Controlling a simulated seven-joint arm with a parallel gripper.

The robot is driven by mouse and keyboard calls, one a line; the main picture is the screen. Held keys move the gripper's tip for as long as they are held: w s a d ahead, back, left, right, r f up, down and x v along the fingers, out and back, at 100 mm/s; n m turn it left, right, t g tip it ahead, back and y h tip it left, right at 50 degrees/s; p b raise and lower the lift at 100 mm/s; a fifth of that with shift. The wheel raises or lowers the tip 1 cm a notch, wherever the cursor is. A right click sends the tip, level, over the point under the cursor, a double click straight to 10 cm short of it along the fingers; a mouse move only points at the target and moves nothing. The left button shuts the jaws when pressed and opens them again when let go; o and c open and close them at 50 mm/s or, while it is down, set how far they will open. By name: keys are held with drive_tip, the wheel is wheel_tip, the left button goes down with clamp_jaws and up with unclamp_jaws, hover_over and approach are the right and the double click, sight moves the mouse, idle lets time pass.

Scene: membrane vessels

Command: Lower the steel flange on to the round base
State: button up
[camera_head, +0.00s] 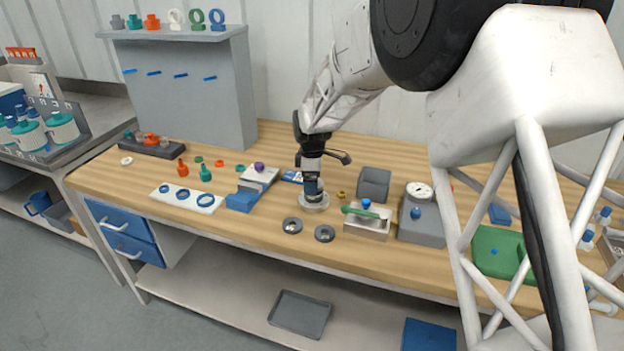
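My gripper (312,186) points down over the middle of the wooden bench. It is directly above a pale grey round base (316,207), which stands on the bench top. Its dark fingertips are small and close to the base. I cannot tell whether they are open or shut, or whether a steel flange is between them. Any contact with the base is too small to make out.
A metal block with a green-handled tool (367,221) and a grey gauge box (421,215) stand to the right. A blue block (242,200) and a white strip with blue rings (187,197) lie to the left. The bench's front edge is close to the discs.

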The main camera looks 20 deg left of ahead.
idle(0.3)
drive_tip(key=shift+r, duration=3.85)
drive_tip(key=shift+d+r, duration=0.1)
drive_tip(key=shift+d, duration=0.05)
drive_tip(key=shift+d+r, duration=0.15)
drive_tip(key=shift+d, duration=0.1)
drive_tip(key=s+d+r+m, duration=0.4)
drive_tip(key=s+d, duration=0.1)
drive_tip(key=d, duration=0.5)
drive_tip(key=s+d+r+m+t, duration=0.1)
drive_tip(key=s+d+r+m, duration=0.2)
drive_tip(key=s+d+r, duration=0.5)
drive_tip(key=s+d+r+m, duration=0.1)
drive_tip(key=s+d+m, duration=0.25)
drive_tip(key=d, duration=0.85)
drive_tip(key=s+d+f+m, duration=0.1)
drive_tip(key=s+d+m, duration=0.4)
drive_tip(key=s, duration=0.7)
drive_tip(key=s+d+f+m+t, duration=0.1)
drive_tip(key=s+d+m, duration=0.4)
drive_tip(key=s+d, duration=0.5)
drive_tip(key=s+f, duration=0.1)
drive_tip(key=s, duration=0.2)
drive_tip(key=shift+m+t, duration=0.3)
drive_tip(key=shift+m, duration=0.05)
